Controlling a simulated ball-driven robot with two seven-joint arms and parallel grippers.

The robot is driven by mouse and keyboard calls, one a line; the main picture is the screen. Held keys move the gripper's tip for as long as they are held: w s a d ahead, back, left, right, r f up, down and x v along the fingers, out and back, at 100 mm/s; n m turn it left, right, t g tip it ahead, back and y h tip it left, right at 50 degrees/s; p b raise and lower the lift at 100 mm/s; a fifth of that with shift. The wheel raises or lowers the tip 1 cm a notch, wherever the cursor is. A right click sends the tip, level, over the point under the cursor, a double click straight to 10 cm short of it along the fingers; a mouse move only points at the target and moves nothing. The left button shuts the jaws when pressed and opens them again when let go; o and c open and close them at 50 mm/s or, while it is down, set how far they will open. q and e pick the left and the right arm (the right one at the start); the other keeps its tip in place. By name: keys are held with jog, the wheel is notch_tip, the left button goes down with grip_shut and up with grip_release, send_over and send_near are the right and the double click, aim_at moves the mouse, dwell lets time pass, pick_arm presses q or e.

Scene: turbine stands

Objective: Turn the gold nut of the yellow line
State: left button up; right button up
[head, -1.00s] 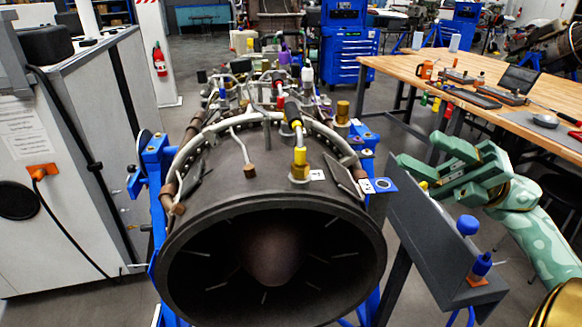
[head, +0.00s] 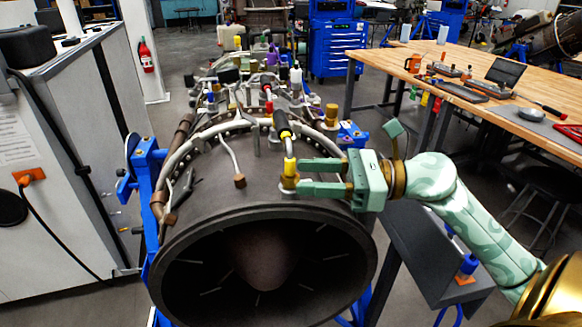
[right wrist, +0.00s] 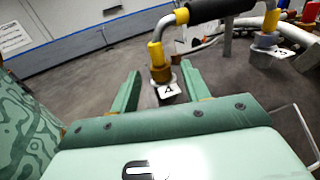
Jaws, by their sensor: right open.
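The gold nut (head: 289,181) sits at the foot of the yellow-banded line (head: 290,150) on top of the grey turbine casing. It also shows in the right wrist view as a gold nut (right wrist: 161,74) under a yellow sleeve, beside a white label marked 4 (right wrist: 168,90). My right gripper (head: 305,176) is open and comes in from the right. Its two fingers point at the nut, with the tips close beside it. In the right wrist view the nut lies between and just beyond the fingertips (right wrist: 160,78). Whether they touch it I cannot tell. My left gripper is not in view.
The turbine (head: 200,225) rests on a blue stand (head: 150,190). Other pipes and fittings crowd the casing's far end. A wooden workbench (head: 470,70) stands at the right back.

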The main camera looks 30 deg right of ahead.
aim_at(291, 174)
jog(key=x, duration=0.2)
jog(key=shift+w+a+r+p, duration=0.15)
jog(key=shift+w+a+p, duration=0.1)
jog(key=shift+a+p, duration=0.1)
jog(key=shift+w+a, duration=0.35)
jog(key=shift+a, duration=0.15)
jog(key=shift+f, duration=0.2)
